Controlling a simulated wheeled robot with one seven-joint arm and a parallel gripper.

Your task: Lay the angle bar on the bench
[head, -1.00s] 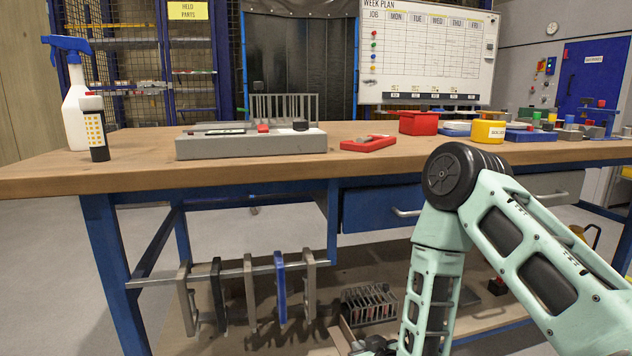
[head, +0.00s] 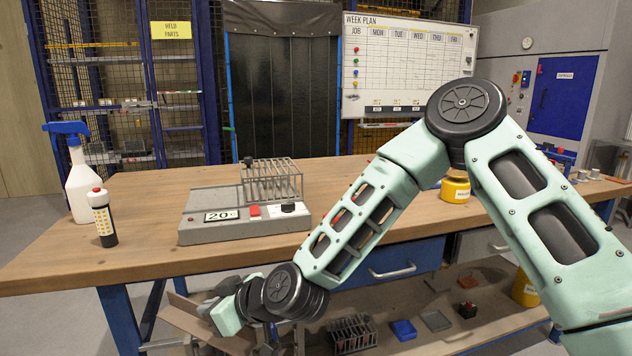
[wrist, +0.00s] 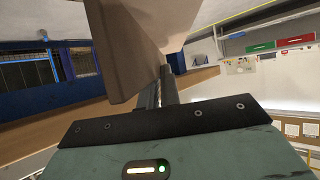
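The angle bar (wrist: 125,55) is a taupe, L-shaped piece that fills the upper middle of the wrist view. My gripper (wrist: 160,88) is shut on it, with its two dark fingers close together at the bar's edge. In the head view the bar (head: 185,322) shows as brownish plates below the bench's front edge, left of my gripper (head: 212,308). The grip itself is partly hidden by the wrist there. The bench (head: 60,258) has a wooden top with a wide bare stretch at the front left.
My arm crosses in front of the bench's right part.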

